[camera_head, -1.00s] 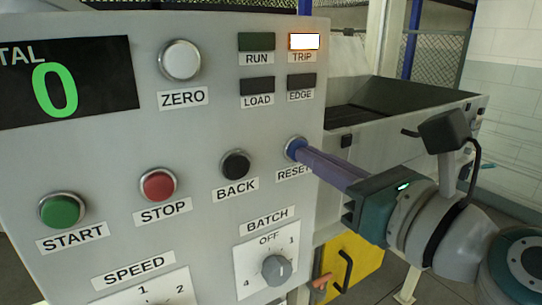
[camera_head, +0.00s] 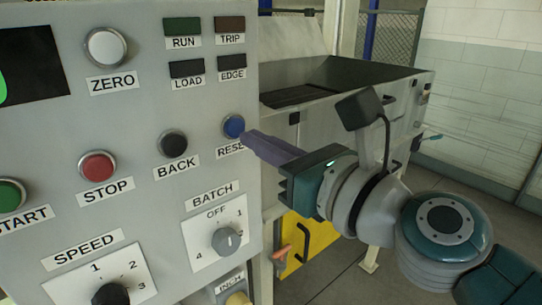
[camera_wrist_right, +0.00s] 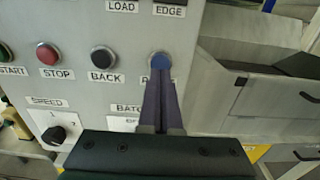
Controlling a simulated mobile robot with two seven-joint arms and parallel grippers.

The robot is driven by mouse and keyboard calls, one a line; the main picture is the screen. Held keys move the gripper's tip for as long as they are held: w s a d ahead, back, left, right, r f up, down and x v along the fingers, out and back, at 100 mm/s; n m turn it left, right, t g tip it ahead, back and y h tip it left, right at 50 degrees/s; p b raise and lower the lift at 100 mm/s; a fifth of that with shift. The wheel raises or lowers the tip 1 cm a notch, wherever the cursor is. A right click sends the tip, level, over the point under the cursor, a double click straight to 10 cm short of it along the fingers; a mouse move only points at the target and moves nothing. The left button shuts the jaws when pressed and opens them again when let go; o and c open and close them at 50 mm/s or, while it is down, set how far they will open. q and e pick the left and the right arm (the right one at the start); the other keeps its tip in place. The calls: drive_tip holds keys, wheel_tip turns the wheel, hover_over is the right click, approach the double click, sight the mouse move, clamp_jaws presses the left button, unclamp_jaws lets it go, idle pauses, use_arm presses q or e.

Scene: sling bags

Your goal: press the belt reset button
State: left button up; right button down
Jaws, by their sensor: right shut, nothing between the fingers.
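The blue RESET button (camera_head: 234,126) is a round button in a metal ring at the right edge of the grey control panel. It also shows in the right wrist view (camera_wrist_right: 160,60). My right gripper (camera_head: 246,139) is shut and empty, its purple fingers pointing at the button from the lower right. In the right wrist view its fingertips (camera_wrist_right: 160,82) lie just below the button and hide part of the RESET label. The button's face is mostly clear; I cannot tell whether the tips touch its rim. The TRIP lamp (camera_head: 230,24) is dark. My left gripper is not in view.
The BACK button (camera_head: 173,144), STOP button (camera_head: 98,166) and ZERO button (camera_head: 106,46) are on the same panel. The BATCH knob (camera_head: 226,241) is below. A grey open bin (camera_head: 350,120) stands to the right, behind my right gripper.

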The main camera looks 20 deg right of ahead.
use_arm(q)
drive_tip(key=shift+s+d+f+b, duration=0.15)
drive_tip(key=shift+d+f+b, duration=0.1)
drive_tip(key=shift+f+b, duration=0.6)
use_arm(e)
drive_tip(key=v, duration=1)
drive_tip(key=shift+s+d, duration=0.2)
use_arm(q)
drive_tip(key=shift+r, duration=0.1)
